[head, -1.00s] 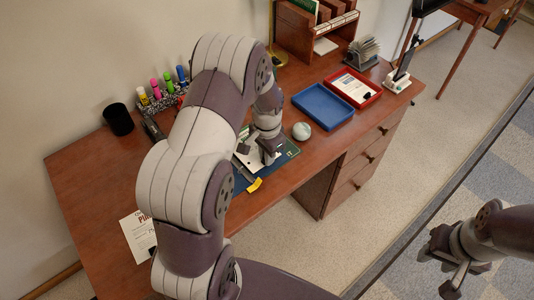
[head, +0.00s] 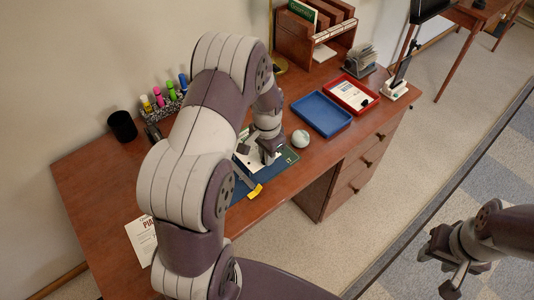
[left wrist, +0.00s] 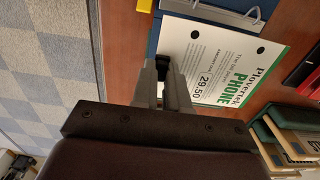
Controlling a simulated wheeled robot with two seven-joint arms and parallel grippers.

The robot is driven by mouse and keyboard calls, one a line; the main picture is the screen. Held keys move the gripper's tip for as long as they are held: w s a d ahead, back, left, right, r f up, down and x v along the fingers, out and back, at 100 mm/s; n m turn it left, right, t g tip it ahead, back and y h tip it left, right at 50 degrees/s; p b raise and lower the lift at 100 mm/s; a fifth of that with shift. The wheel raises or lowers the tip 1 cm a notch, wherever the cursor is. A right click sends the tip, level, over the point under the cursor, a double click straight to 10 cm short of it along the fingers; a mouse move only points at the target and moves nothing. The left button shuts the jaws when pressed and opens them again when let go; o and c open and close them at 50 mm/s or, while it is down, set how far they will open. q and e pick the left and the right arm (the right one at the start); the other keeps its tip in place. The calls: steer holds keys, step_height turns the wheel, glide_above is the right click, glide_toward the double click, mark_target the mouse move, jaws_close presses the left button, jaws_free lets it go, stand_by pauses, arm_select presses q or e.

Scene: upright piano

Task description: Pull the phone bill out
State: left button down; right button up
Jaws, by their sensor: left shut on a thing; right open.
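The phone bill (left wrist: 232,62), a white sheet with green "Plovertek PHONE" print and punch holes, fills the upper middle of the left wrist view. Beside it lies an open blue binder (left wrist: 200,10) with a metal bar. In the head view the bill (head: 245,160) is partly hidden by my left gripper, and the binder (head: 240,191) shows below it with a yellow tab. My left gripper (head: 267,155) is low over the binder, its fingers (left wrist: 163,72) shut on the bill's edge. My right gripper (head: 453,268) is open and empty, off the desk at lower right.
A pale ball (head: 300,139), blue tray (head: 321,114) and red tray (head: 352,94) lie right of the binder. A black cup (head: 122,126) and markers (head: 165,97) stand at the back left. A printed sheet (head: 141,240) lies front left. The desk's left part is largely bare.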

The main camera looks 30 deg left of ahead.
arm_select(q)
step_height(320, 180, up, 6)
steer(key=p, duration=0.5)
steer(key=shift+f, duration=0.1)
